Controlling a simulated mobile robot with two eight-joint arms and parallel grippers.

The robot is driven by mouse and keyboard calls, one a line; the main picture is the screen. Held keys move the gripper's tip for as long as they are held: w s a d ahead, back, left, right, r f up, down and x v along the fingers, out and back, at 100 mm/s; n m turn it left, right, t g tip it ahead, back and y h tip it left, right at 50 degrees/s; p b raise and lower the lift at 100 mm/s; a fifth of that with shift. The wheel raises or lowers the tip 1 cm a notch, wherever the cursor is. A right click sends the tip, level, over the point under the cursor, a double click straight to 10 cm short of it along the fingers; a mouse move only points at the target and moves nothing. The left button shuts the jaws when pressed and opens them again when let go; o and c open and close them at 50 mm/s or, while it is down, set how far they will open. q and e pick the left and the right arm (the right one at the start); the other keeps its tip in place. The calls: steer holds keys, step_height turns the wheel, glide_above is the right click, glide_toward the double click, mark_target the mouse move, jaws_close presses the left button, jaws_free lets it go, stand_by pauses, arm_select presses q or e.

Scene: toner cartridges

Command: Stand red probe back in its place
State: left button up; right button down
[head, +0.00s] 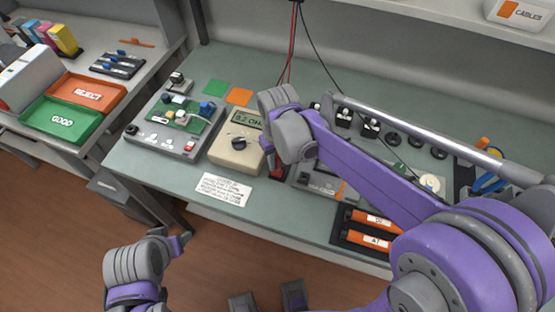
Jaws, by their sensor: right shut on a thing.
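My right gripper (272,160) points down beside the multimeter (236,148), at its right edge. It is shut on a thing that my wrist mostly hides. A red piece (277,172) shows just below the fingers, and I take it for the red probe. Its tip and its place are hidden or too small to make out. A red lead (292,45) and a black lead hang from above. The red one runs down behind my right wrist. My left gripper (182,241) is low at the left, over the floor in front of the bench and away from everything.
A grey test fixture with a green circuit board (181,117) stands left of the multimeter. A paper label (223,189) lies in front. Orange cartridges in a black tray (345,238) are at the front right. Green GOOD (62,121) and red REJECT trays (88,92) sit on the left bench.

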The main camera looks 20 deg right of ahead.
steer(key=shift+f, duration=0.15)
steer(key=c, duration=0.6)
jaws_free()
step_height(320, 180, up, 11)
steer(key=shift+f+p, duration=0.1)
steer(key=shift+p, duration=0.3)
